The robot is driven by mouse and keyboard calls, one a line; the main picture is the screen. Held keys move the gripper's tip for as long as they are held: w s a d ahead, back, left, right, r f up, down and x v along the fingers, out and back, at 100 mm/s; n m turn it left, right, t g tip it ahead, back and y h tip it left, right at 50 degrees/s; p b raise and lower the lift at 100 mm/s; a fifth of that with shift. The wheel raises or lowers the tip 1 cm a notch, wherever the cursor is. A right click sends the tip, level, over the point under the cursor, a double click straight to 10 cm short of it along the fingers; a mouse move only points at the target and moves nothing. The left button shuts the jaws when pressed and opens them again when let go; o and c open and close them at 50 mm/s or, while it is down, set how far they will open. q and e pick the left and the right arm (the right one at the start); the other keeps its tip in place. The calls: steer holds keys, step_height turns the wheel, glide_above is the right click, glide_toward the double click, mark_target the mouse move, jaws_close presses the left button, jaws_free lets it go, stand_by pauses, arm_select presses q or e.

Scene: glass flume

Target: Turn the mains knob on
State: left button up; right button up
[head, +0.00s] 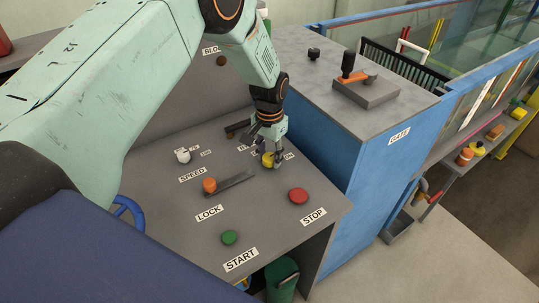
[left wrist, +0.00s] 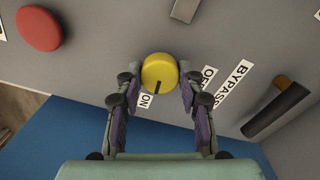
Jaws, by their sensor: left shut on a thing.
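The yellow round knob (head: 267,160) is on the sloped grey panel, under my left gripper (head: 267,152). In the left wrist view the same knob (left wrist: 159,72) sits between the two fingers of the left gripper (left wrist: 159,78), which is shut on it. A dark pointer line on the knob's face points down toward the ON label (left wrist: 147,100). The OFF label (left wrist: 209,75) is to the knob's right, partly behind a finger. My right gripper is in neither view.
A red STOP button (head: 298,196), a green START button (head: 229,238) and an orange-knobbed LOCK lever (head: 210,186) share the panel. A dark BYPASS handle (left wrist: 277,110) is right of the knob. The blue GATE cabinet (head: 380,160) stands beside the panel.

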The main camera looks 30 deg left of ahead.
mark_target(269, 157)
arm_select(q)
steer(key=shift+w+r+m, duration=0.15)
steer(key=shift+m, duration=0.65)
steer(key=o, duration=1.2)
step_height(269, 157, up, 12)
steer(key=shift+f, duration=0.1)
